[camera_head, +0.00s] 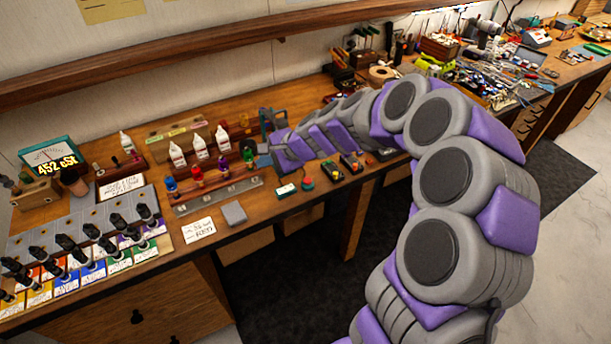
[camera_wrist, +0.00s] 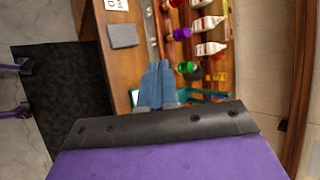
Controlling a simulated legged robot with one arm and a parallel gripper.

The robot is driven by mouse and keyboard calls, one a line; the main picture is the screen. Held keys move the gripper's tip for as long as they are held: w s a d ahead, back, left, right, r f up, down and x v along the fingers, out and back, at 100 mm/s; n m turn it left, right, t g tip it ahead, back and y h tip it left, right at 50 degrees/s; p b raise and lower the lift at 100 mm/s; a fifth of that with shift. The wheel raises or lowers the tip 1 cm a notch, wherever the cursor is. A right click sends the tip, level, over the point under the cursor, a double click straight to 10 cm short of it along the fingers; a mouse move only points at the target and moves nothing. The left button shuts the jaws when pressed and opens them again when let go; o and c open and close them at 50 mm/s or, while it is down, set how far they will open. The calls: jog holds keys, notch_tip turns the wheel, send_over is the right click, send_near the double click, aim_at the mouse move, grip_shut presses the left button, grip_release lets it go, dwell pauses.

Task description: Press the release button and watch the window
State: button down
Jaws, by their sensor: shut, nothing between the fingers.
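My gripper (camera_wrist: 157,70) shows blue-grey fingers closed together with nothing between them, pointing over the workbench in the wrist view. In the head view my arm reaches across to the bench and ends near a teal frame (camera_head: 273,122). A small green box with a pale face (camera_head: 286,190) and a red dome on a green base (camera_head: 308,182) sit near the bench's front edge, below my forearm. I cannot tell which part is the release button. In the wrist view my fingers partly cover the teal frame (camera_wrist: 205,96).
White bottles (camera_head: 199,147) and coloured-capped vials stand in a rack behind a metal rail (camera_head: 218,195). A grey block (camera_head: 234,213) and a note card (camera_head: 199,230) lie at the front. Black-topped droppers on coloured cards fill the left. Tools crowd the back right.

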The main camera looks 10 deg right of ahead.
jog(key=w+d+f+m+t+h+p, duration=0.1)
jog(key=w+d+f+m+t, duration=0.1)
jog(key=w+d+f+m, duration=0.4)
jog(key=m+h+p, duration=0.1)
jog(key=m+h, duration=0.1)
jog(key=m, duration=0.1)
send_over(308, 182)
jog(key=a, duration=0.1)
jog(key=shift+f, duration=2.2)
jog(key=shift+t, duration=0.3)
notch_tip(308, 182, down, 8)
jog(key=b, duration=0.7)
jog(key=shift+w+d+f, duration=0.1)
jog(key=shift+d+f, duration=0.15)
jog(key=shift+f, duration=0.05)
jog(key=shift+d+f, duration=0.1)
jog(key=shift+d, duration=0.85)
jog(key=shift+a, duration=0.9)
jog(key=shift+d, duration=0.7)
jog(key=shift+a, duration=0.55)
